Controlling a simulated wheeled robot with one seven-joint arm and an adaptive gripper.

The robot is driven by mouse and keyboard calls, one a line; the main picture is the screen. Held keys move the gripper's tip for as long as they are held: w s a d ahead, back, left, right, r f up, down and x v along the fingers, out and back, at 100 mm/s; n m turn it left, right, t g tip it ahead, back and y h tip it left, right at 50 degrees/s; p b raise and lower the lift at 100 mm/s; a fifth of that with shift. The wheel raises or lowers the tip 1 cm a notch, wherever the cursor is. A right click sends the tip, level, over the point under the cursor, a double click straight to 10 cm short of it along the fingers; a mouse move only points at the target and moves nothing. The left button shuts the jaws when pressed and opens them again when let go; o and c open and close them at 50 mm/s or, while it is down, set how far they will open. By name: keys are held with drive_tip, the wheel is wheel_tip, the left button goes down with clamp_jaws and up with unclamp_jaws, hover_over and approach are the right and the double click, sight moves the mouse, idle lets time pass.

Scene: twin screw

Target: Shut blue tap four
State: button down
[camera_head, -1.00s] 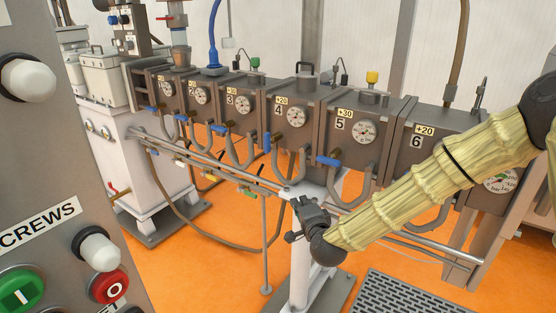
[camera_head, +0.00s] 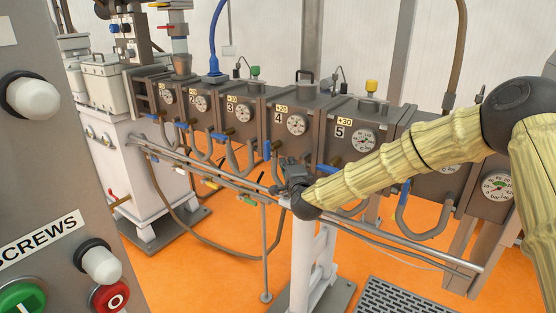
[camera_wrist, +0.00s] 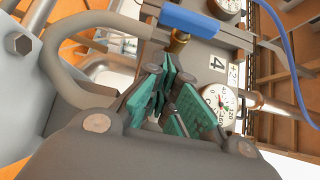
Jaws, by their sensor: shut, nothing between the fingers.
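Blue tap four (camera_head: 267,150) is below the unit labelled 4 (camera_head: 292,118); its handle stands upright in the head view. My gripper (camera_head: 288,166) is just right of and a little below it there. In the wrist view the blue handle (camera_wrist: 190,20) lies across the top on a brass stem (camera_wrist: 179,41). The green-padded fingers of my gripper (camera_wrist: 170,85) are together and empty, with their tips just below that stem in the picture. I cannot tell if they touch it. My gripper hides part of the pipes by tap four.
Tap five (camera_head: 331,166) and its unit (camera_head: 345,133) are close on the right. Tap three (camera_head: 220,135) is to the left. Long metal pipes (camera_head: 400,238) run below the taps. A button panel (camera_head: 45,160) fills the left foreground.

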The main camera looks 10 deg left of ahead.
sight(267, 151)
drive_tip(key=shift+w+a+p, duration=0.1)
drive_tip(key=shift+w+a, duration=0.15)
drive_tip(key=shift+a, duration=0.35)
drive_tip(key=shift+w+a+p, duration=0.1)
drive_tip(key=shift+w+a, duration=0.1)
drive_tip(key=shift+a, duration=0.45)
drive_tip(key=shift+w+a+p, duration=0.1)
drive_tip(key=shift+w+a, duration=0.15)
drive_tip(key=shift+a, duration=0.35)
drive_tip(key=shift+f+b, duration=0.15)
drive_tip(key=shift+b, duration=0.15)
drive_tip(key=shift+b, duration=0.45)
drive_tip(key=shift+a+f+m, duration=0.1)
drive_tip(key=shift+m, duration=0.2)
